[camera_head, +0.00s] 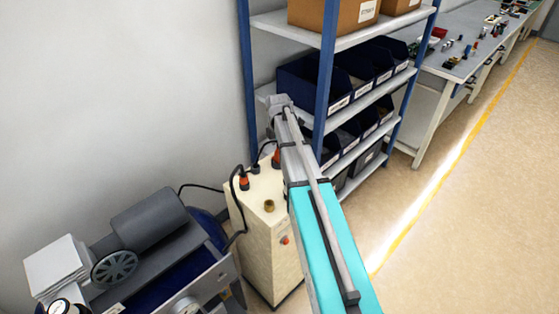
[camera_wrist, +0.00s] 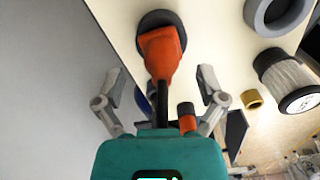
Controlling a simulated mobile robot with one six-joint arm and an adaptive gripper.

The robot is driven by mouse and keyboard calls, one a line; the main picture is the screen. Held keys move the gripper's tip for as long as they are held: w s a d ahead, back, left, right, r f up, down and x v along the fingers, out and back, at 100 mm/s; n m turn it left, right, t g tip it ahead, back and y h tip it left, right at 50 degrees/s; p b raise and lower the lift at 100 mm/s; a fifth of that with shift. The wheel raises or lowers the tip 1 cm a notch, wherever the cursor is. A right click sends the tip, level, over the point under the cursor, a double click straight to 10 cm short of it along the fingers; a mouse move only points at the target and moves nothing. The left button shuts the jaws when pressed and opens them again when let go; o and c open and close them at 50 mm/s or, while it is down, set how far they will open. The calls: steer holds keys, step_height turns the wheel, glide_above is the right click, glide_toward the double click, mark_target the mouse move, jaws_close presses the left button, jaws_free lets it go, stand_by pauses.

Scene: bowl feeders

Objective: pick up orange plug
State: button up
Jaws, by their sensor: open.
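An orange plug (camera_wrist: 162,55) with a black cable sits in a dark round socket on the cream top of a machine in the wrist view. My gripper (camera_wrist: 160,77) is open, with one finger on each side of the plug's cable end in the picture. I see no contact; the depth between them is hard to tell. A second orange piece (camera_wrist: 187,120) shows lower, near the right finger. In the head view, one orange plug (camera_head: 243,181) and another orange plug (camera_head: 276,159) stand on the cream cabinet (camera_head: 262,230). My gripper is not clearly visible there.
A brass fitting (camera_wrist: 251,99), a ribbed white cylinder (camera_wrist: 288,78) and a grey ring (camera_wrist: 276,12) lie right of the plug. The shelf rack (camera_head: 328,85) with dark bins stands behind the cabinet. A machine with a grey motor (camera_head: 150,220) is at left.

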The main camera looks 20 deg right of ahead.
steer(key=shift+f+b, duration=0.95)
steer(key=shift+f, duration=0.35)
jaws_close()
